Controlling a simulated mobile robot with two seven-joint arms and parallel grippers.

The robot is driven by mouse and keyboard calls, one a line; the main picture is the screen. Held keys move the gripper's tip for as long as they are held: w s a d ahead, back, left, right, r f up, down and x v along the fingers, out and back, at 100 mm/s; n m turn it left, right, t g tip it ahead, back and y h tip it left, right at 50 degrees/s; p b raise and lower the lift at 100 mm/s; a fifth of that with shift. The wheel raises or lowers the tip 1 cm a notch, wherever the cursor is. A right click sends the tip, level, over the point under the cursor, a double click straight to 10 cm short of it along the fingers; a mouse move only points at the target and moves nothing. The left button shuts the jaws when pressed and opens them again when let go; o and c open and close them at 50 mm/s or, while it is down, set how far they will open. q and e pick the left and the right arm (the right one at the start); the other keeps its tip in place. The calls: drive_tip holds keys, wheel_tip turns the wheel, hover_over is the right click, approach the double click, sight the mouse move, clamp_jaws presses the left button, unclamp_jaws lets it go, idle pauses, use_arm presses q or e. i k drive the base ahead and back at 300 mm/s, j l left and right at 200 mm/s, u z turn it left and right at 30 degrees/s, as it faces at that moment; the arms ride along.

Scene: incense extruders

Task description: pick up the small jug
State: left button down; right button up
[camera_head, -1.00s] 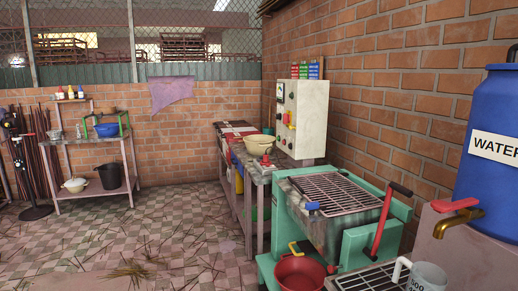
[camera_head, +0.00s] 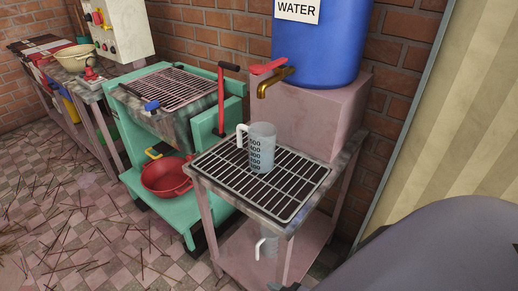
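A translucent grey measuring jug (camera_head: 262,150) with dark number marks stands upright on the black grate of the pink stand, its white handle to the left. A second clear jug (camera_head: 268,247) with a white handle shows on the lower shelf of the same stand, partly hidden by the stand's leg and top. I cannot tell for certain which one is the small jug. Neither gripper is in view.
A blue water barrel (camera_head: 318,48) with a brass tap (camera_head: 274,82) stands on a pink block behind the grate. A green machine (camera_head: 200,130) with a red bowl (camera_head: 167,177) is left of the stand. A large grey rounded shape (camera_head: 440,250) fills the bottom right. The left floor is open, strewn with sticks.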

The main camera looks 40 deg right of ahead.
sight(261, 135)
drive_tip(key=i+z, duration=0.1)
drive_tip(key=z, duration=0.35)
drive_tip(key=j+z, duration=0.15)
drive_tip(key=z, duration=0.35)
drive_tip(key=i+j+z, duration=0.1)
drive_tip(key=z, duration=0.35)
drive_tip(key=i+j+z, duration=0.1)
drive_tip(key=j+z, duration=0.45)
drive_tip(key=j, duration=0.2)
drive_tip(key=j+z, duration=0.4)
drive_tip(key=j, duration=1.2)
